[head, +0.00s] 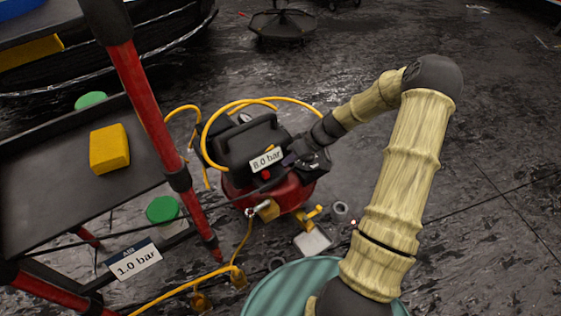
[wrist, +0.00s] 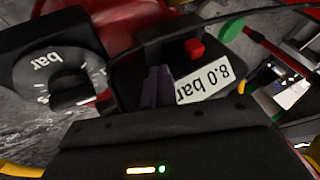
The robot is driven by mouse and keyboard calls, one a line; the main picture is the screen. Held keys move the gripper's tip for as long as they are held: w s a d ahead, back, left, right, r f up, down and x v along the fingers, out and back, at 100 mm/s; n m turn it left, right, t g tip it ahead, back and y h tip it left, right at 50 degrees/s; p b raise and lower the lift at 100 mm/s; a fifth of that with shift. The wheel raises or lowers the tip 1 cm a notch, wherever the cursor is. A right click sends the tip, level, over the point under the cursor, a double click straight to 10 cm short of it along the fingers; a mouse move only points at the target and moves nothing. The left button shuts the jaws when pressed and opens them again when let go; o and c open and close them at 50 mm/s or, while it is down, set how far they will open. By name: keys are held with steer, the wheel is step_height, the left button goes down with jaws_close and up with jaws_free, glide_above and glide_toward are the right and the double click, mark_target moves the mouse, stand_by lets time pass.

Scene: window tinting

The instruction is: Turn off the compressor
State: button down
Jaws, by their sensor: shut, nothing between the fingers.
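The compressor (head: 240,145) stands on the floor, with a black top housing and a red tank. An "8.0 bar" label (head: 266,161) is on its front, and a small red button (head: 266,174) sits just below the label. In the wrist view the red button (wrist: 194,48) sticks out of the black panel beside the label (wrist: 203,81). A round bar dial (wrist: 50,80) shows at left there. My gripper (head: 287,160) is shut and empty, close to the label's right side. Its fingers also show in the wrist view (wrist: 157,86), apart from the button; whether they touch the panel I cannot tell.
A yellow hose (head: 205,135) loops around the compressor. A teal round object (head: 270,290) is at the front. Floor to the right is open.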

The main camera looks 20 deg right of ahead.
steer(key=p+v, duration=0.3)
steer(key=v, duration=0.5)
steer(key=shift+r, duration=0.2)
steer(key=s+a+r+m+h+p, duration=0.3)
steer(key=s+a+r+h+p, duration=0.15)
steer(key=s+r, duration=0.5)
steer(key=s+a+r+m+h+p, duration=0.25)
steer(key=s+a+r, duration=0.25)
steer(key=s+r, duration=0.45)
step_height(320, 180, up, 38)
steer(key=w+p, duration=0.1)
steer(key=p, duration=3.6)
steer(key=shift+a, duration=0.15)
steer(key=shift+w+n, duration=0.15)
steer(key=shift+n, duration=0.1)
